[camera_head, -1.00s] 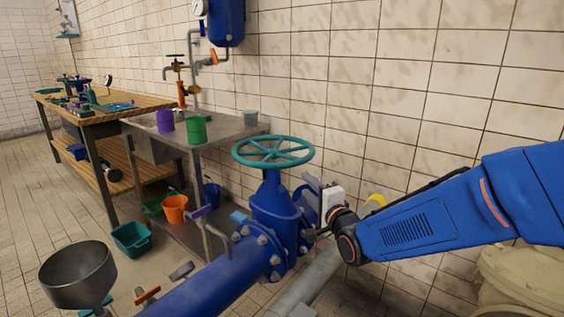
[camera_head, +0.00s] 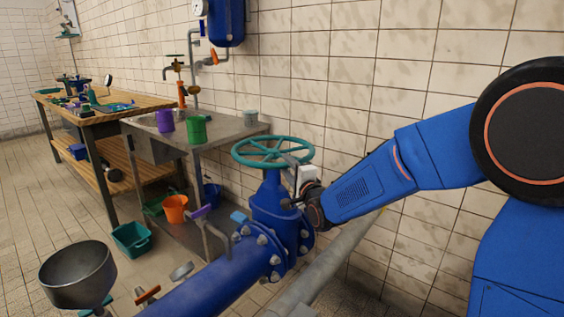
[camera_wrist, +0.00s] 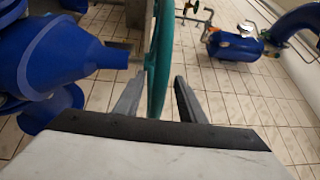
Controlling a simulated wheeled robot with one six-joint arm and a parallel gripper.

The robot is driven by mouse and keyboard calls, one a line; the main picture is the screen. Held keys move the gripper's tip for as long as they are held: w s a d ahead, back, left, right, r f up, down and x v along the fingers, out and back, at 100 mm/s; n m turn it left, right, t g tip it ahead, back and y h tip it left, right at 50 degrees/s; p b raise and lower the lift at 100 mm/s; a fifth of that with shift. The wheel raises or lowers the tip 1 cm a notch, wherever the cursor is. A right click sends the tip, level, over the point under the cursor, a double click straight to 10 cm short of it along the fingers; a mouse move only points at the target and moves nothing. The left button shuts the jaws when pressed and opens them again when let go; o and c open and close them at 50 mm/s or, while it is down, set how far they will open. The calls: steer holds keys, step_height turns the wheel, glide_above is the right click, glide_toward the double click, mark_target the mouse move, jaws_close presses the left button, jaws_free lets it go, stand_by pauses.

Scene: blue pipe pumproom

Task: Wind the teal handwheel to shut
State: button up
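The teal handwheel (camera_head: 262,139) lies flat on top of the blue valve (camera_head: 272,207), its spokes and hub visible. My gripper (camera_head: 288,162) is at the wheel's right near side, just under the rim. In the wrist view, the handwheel's rim (camera_wrist: 158,68) shows edge-on and runs down between the two fingers of my gripper (camera_wrist: 158,98). The fingers are apart, one on each side of the rim, with a gap visible on the right side. Whether the left finger touches the rim I cannot tell.
The blue pipe (camera_head: 205,290) runs toward the near left, with a grey pipe (camera_head: 325,270) beside it. A metal funnel (camera_head: 77,276) stands at the lower left. A steel table (camera_head: 225,132) with cups stands behind the valve. The tiled wall is close behind my arm.

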steer(key=shift+x, duration=2.5)
steer(key=shift+c, duration=0.3)
jaws_close()
